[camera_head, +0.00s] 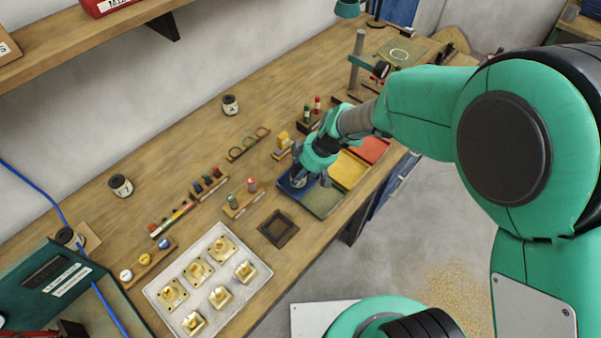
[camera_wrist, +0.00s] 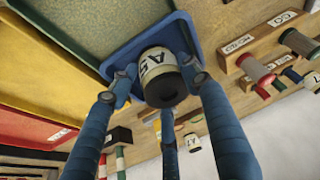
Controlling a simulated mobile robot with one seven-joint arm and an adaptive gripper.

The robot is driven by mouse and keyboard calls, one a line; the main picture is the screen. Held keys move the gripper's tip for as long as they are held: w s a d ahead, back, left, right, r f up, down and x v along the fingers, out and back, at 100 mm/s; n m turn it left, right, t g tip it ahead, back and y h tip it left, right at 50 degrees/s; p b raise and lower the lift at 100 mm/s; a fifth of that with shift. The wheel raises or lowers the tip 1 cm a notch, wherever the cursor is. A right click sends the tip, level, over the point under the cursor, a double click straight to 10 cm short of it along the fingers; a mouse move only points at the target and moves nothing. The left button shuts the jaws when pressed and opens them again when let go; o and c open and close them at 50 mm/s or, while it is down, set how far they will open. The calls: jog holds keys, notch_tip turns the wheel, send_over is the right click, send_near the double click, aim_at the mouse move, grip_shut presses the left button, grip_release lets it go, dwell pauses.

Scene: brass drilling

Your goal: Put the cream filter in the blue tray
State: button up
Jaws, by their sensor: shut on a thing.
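The cream filter (camera_wrist: 158,66) is a short cream cylinder with a dark label reading A5 and a black end. In the wrist view the fingers of my gripper (camera_wrist: 160,84) are shut around it. It is in front of the blue tray (camera_wrist: 188,25), within the tray's outline; I cannot tell whether it touches the tray floor. In the head view my gripper (camera_head: 312,180) is low at the blue tray (camera_head: 286,187), and the fingers and wrist hide part of the tray. The filter is mostly hidden there.
A small dark square frame (camera_head: 278,228) and a pale tray of brass parts (camera_head: 158,290) lie in front. Wooden racks and dark-lidded jars (camera_head: 230,105) stand behind.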

jog(key=shift+f, duration=0.15)
jog(key=o, duration=1.2)
jog(key=shift+d+r, duration=0.15)
jog(key=shift+r, duration=0.5)
jog(key=p+v, duration=0.1)
jog(key=v, duration=1)
jog(key=shift+p, duration=0.35)
jog(key=shift+s, duration=0.1)
